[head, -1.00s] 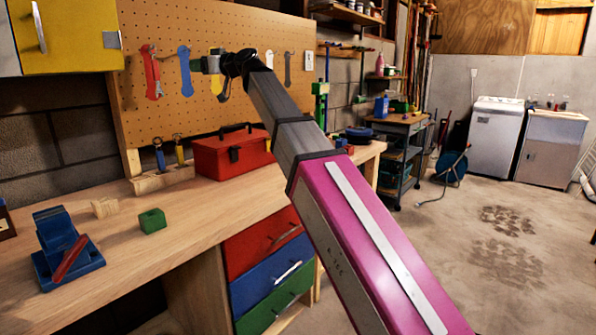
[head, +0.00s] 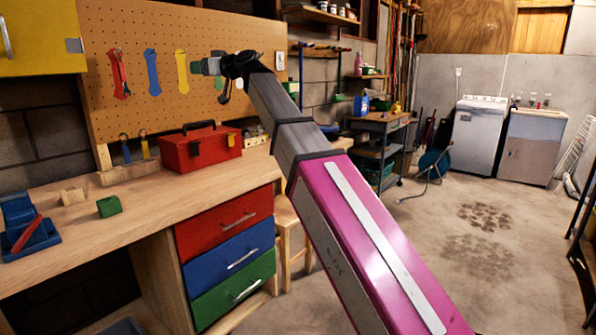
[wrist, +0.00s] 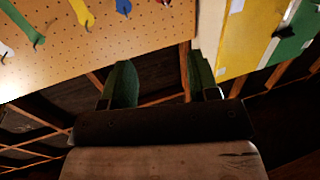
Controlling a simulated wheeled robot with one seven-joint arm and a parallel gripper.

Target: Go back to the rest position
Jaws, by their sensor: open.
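My gripper (head: 203,67) is at the end of my raised arm, in front of the pegboard (head: 240,35) in the head view. In the wrist view its two fingers (wrist: 160,85) stand apart with nothing between them. The pegboard fills the upper left of the wrist view, with several coloured tools hanging on it. No held object shows in either view.
A wooden workbench (head: 110,235) runs along the left, bearing a red toolbox (head: 200,150), a green block (head: 109,206) and a blue vise (head: 25,228). A yellow cabinet (head: 40,40) hangs above. A stool (head: 290,235) stands beside the drawers. Open concrete floor (head: 470,270) lies to the right.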

